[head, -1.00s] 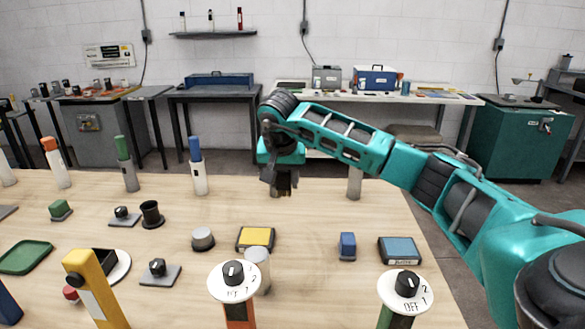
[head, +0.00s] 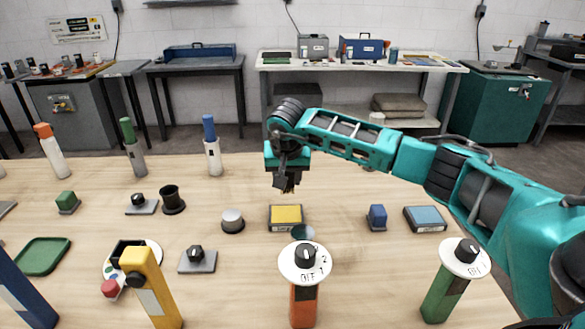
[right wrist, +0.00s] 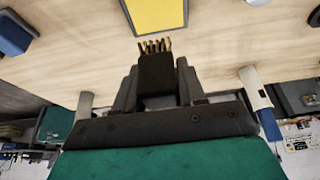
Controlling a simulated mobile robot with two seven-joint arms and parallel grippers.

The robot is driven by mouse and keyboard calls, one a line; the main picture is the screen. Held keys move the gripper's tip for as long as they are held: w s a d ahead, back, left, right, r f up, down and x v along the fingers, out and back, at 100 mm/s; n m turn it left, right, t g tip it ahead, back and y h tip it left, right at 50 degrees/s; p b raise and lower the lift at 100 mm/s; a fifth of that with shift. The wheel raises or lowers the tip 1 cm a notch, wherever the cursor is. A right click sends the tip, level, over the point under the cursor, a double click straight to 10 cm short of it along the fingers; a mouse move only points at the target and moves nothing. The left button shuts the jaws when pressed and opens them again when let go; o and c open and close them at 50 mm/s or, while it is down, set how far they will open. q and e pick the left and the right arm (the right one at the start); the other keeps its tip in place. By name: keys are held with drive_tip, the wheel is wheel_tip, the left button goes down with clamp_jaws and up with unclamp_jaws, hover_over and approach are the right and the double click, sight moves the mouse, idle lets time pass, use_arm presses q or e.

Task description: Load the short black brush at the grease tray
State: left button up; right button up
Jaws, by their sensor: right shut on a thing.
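My right gripper (head: 285,184) hangs pointing down above the table, just behind a dark tray with a yellow top (head: 286,214). It is shut on a short black brush; in the right wrist view the brush (right wrist: 157,72) sits between the fingers with golden bristles at its tip. The bristles point toward the yellow-topped tray (right wrist: 157,15) and appear apart from it. This tray may be the grease tray; its front label is too small to read. A similar tray with a blue top (head: 425,218) lies to the right. My left gripper is out of view.
A blue block (head: 377,217) and a grey-white knob (head: 232,220) flank the yellow-topped tray. A dial post (head: 304,262) stands in front of it, and a second dial post (head: 460,257) farther right. Capped markers (head: 212,146) stand at the back. Bare wood lies behind the tray.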

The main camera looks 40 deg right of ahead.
sight(286, 192)
drive_tip(key=shift+w+a+f, duration=0.1)
drive_tip(key=shift+a+f, duration=0.1)
drive_tip(key=shift+f, duration=2.15)
drive_tip(key=shift+f+b, duration=0.35)
drive_tip(key=shift+f, duration=0.45)
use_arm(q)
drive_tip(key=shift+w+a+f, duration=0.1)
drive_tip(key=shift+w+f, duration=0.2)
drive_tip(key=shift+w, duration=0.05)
use_arm(e)
drive_tip(key=shift+f, duration=0.1)
use_arm(q)
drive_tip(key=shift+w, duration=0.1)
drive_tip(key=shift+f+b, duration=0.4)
drive_tip(key=shift+b, duration=0.05)
use_arm(e)
drive_tip(key=shift+f, duration=0.5)
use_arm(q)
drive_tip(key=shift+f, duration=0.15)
use_arm(e)
drive_tip(key=shift+f, duration=0.15)
